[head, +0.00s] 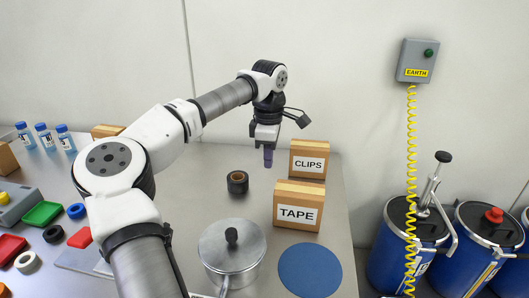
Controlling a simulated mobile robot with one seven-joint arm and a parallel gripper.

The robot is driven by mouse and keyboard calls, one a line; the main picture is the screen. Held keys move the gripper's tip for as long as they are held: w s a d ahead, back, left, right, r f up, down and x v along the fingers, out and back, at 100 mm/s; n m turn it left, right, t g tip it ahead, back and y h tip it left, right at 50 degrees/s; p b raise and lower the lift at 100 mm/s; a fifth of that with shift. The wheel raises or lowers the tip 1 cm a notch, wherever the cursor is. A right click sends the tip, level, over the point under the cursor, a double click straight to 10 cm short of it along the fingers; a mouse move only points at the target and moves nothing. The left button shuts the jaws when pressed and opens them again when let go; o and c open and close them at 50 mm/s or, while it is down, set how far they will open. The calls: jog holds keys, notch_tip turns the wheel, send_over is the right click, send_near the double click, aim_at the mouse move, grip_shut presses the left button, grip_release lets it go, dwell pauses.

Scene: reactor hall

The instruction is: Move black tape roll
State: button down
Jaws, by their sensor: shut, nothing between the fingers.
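A black tape roll (238,182) with a brownish core stands on the grey metal table, left of the wooden box labelled TAPE (298,213). My gripper (268,158) points down above the table, to the right of and beyond the roll, and its purple fingers are shut and empty. The gripper is apart from the roll. A second dark ring (53,233) lies at the far left among small coloured items; I cannot tell if it is also tape.
A lidded pot (231,258) and a blue round mat (310,270) are in front. A wooden box labelled CLIPS (309,160) is behind TAPE. Blue ring (76,211), pale ring (27,262), green tray (42,213) and bottles (44,136) are left. Blue drums (405,235) stand right.

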aim_at(238, 182)
notch_tip(238, 182, down, 7)
jog(key=shift+a+f+p, duration=0.1)
jog(key=shift+p, duration=0.65)
jog(key=a, duration=0.1)
jog(key=a+p, duration=0.1)
jog(key=shift+w+a+r, duration=0.25)
jog(key=shift+w+a, duration=0.05)
jog(key=shift+w+a+f, duration=0.15)
jog(key=shift+a, duration=0.4)
